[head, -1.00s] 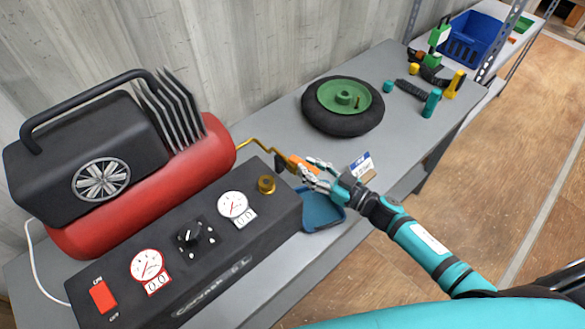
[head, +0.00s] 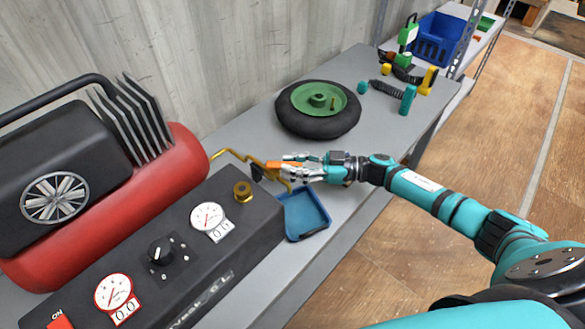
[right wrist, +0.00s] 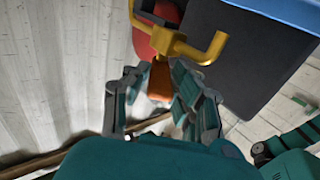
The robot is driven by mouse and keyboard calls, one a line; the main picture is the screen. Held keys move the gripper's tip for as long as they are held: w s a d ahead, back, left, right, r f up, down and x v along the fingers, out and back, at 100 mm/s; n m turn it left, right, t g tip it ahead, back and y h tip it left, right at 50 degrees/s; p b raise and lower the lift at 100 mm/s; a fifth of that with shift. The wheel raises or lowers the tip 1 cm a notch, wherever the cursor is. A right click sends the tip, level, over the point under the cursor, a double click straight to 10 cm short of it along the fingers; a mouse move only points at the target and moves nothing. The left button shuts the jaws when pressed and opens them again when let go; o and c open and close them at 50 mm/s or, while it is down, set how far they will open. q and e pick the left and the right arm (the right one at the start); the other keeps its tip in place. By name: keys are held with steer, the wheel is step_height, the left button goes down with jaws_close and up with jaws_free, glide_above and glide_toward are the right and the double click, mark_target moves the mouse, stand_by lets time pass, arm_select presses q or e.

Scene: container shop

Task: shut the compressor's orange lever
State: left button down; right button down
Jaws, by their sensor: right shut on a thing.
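The compressor has a red tank (head: 120,190) and a dark panel box with gauges, on the grey table at the left. A brass pipe (head: 232,156) runs from the tank to a valve with the orange lever (head: 275,165). My right gripper (head: 288,167) reaches in from the right and is shut on the lever. In the right wrist view the orange lever (right wrist: 160,82) lies between the fingers, below the brass valve (right wrist: 172,42). The fingers partly hide the lever. My left gripper is not in view.
A blue tray (head: 303,214) lies just below my right gripper. A black wheel with a green hub (head: 318,108) lies behind it. Hand tools and a blue crate (head: 438,38) stand farther back. The wall runs close behind the table.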

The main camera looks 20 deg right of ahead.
steer(key=c, duration=1.1)
jaws_free()
steer(key=v, duration=1.2)
steer(key=shift+r, duration=0.1)
steer(key=shift+c, duration=0.3)
